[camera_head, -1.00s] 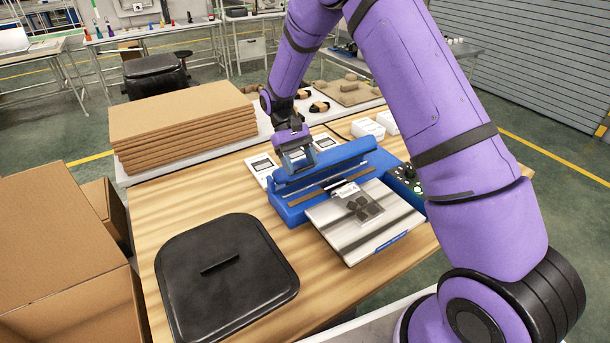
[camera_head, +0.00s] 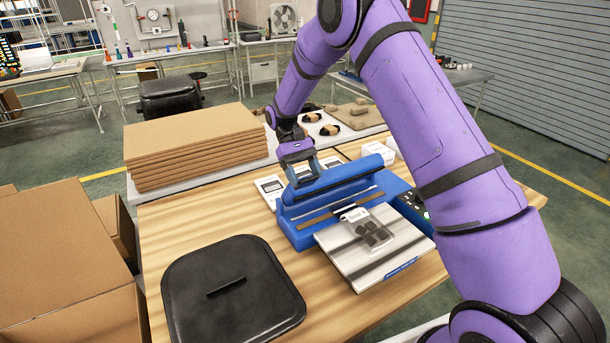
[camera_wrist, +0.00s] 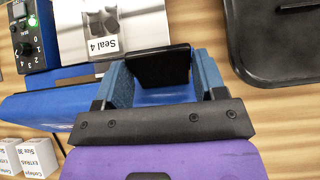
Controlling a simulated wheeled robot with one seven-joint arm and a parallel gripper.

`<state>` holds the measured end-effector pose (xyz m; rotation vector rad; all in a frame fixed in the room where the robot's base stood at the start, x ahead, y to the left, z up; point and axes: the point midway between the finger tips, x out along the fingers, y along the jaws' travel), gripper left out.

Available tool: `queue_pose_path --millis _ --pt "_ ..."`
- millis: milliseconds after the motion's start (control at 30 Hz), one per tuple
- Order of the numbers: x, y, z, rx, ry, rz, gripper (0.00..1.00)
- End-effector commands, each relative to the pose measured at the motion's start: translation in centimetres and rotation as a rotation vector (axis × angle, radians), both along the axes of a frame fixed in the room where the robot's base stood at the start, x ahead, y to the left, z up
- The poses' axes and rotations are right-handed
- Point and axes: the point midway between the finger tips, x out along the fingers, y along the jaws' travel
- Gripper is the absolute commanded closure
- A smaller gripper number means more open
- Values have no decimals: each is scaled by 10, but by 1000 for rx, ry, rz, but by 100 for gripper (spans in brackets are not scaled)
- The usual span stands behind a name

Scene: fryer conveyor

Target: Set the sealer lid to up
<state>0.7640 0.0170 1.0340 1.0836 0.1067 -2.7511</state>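The blue sealer (camera_head: 307,231) stands on the wooden table. Its blue lid (camera_head: 343,182) is raised and tilted back along the far side, with the dark sealing strip on the base uncovered. My gripper (camera_head: 302,177) is at the left end of the lid, its fingers pointing down there. In the wrist view, my gripper's fingers (camera_wrist: 163,80) are wide apart, with a black plate (camera_wrist: 162,68) and some blue sealer surface showing between them. I cannot tell whether they touch the lid. A pouch of dark pieces (camera_head: 370,233) lies on the sealer's front tray (camera_head: 372,264).
A black lidded bin (camera_head: 232,290) stands at the table's front left. Stacked cardboard sheets (camera_head: 190,140) and open cartons (camera_head: 62,250) are to the left. The green-lit control panel (camera_head: 416,204) is at the sealer's right. Small white boxes (camera_wrist: 30,155) stand behind the lid.

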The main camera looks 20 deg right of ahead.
Motion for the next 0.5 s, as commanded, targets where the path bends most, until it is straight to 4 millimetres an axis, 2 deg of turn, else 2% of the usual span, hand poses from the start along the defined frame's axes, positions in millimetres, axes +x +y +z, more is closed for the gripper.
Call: queue_pose_path --millis 33,100,500 --pt "1 0 -1 1 -5 0 25" --pt "1 0 -1 1 -4 0 11" --pt "5 1 5 0 0 0 11"
